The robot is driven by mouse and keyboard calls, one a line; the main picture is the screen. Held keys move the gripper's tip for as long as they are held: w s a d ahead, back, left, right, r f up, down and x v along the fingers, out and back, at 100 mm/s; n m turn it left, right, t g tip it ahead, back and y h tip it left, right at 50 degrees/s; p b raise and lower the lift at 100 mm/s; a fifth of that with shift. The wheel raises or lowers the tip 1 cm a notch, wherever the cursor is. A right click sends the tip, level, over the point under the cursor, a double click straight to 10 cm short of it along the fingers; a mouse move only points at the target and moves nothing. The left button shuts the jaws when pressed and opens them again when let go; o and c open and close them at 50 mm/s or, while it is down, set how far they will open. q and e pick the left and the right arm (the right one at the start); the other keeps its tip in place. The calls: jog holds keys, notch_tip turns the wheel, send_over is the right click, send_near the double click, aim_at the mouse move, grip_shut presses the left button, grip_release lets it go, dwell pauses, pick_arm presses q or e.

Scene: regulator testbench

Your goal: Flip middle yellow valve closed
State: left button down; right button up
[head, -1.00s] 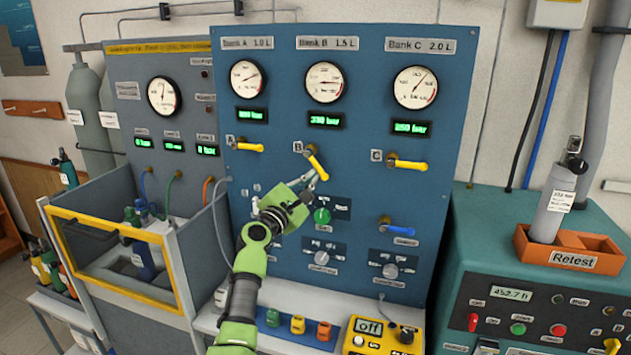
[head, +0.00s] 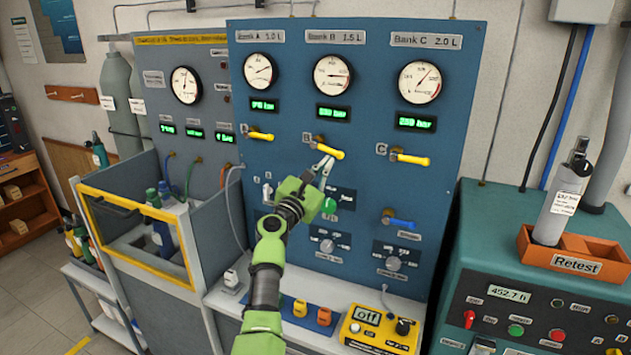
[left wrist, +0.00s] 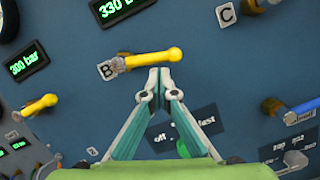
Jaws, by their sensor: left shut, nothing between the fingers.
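The middle yellow valve (head: 330,149), labelled B, is on the blue panel under the middle gauge. Its handle points right and slightly down, close to level like its neighbours. It also shows in the left wrist view (left wrist: 155,59). My left gripper (head: 325,163) is shut and empty. Its fingertips (left wrist: 159,72) are just below the handle; whether they touch it I cannot tell. My right gripper is not in view.
Yellow valve A (head: 260,136) and yellow valve C (head: 409,159) flank the middle one, both nearly level. A blue handle (head: 401,223) sits lower right. A green knob (head: 329,205) is below my gripper. A bench with a yellow box (head: 375,328) juts out below.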

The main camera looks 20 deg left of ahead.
pick_arm(q)
jog(key=d+v, duration=0.1)
jog(key=v, duration=0.9)
jog(key=shift+s+a, duration=0.3)
jog(key=shift+s, duration=0.15)
